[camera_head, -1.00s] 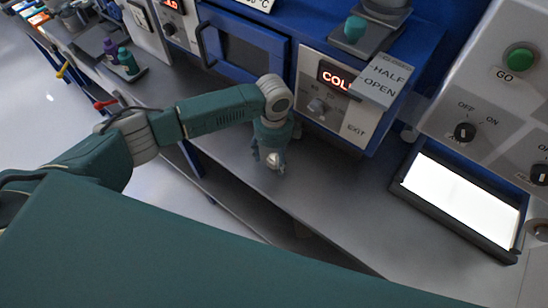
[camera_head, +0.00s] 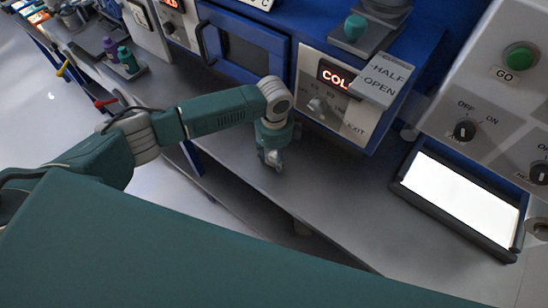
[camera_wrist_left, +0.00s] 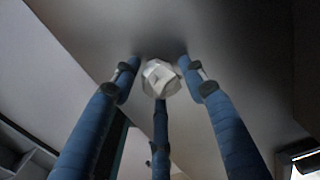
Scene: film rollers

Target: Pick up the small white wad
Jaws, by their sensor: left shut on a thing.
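The small white wad (camera_wrist_left: 160,79) is a pale, crumpled lump in the left wrist view. It sits at the fingertips of my left gripper, among three blue fingers. My left gripper (camera_head: 272,162) points down at the grey bench top, in front of the blue machine, and its fingers are shut on the wad. In the head view the fingers mostly hide the wad. My right gripper is in neither view.
A blue machine with a red-lit display (camera_head: 336,79) and a HALF OPEN plate (camera_head: 382,80) stands behind my left gripper. A glowing white light panel (camera_head: 463,195) lies to the right. The bench (camera_head: 335,205) between them is clear. Small purple and teal bottles (camera_head: 126,60) stand far left.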

